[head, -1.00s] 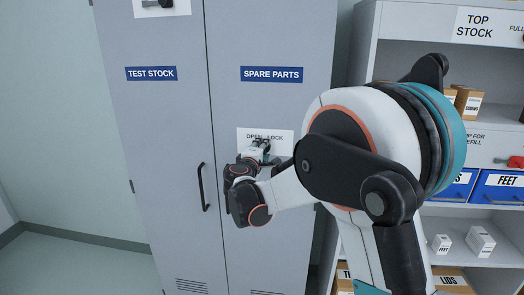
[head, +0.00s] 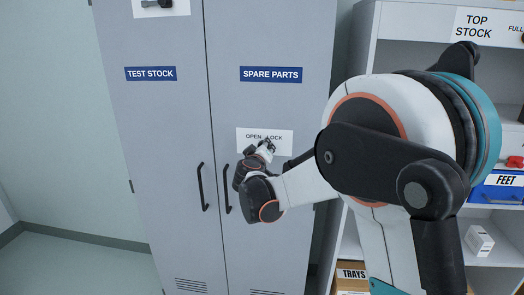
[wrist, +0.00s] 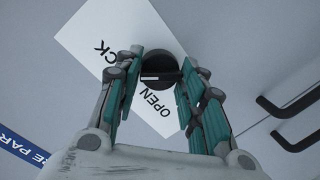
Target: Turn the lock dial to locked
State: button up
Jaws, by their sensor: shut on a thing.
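The lock dial (wrist: 160,66) is a dark round knob with a pale line across it. It sits on a white plate (head: 282,146) marked OPEN and LOCK, on the cabinet's SPARE PARTS door (head: 270,105). The plate (wrist: 90,32) appears rotated in the wrist view, with part of LOCK hidden by a finger. My gripper (wrist: 158,88) is shut on the dial, its teal-padded fingers at either side. In the head view my gripper (head: 267,146) covers most of the dial; which word the dial points to cannot be told.
The TEST STOCK door (head: 150,110) is at the left. Two dark bar handles (head: 202,187) stand upright at the door seam, left of and below the plate. A shelf unit with blue bins (head: 497,187) is at the right. The floor at left is clear.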

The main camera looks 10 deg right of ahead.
jog(key=shift+m, duration=0.5)
jog(key=o, duration=1)
jog(key=shift+d, duration=0.1)
jog(key=shift+s, duration=0.1)
jog(key=v, duration=1.2)
jog(key=shift+d, duration=0.1)
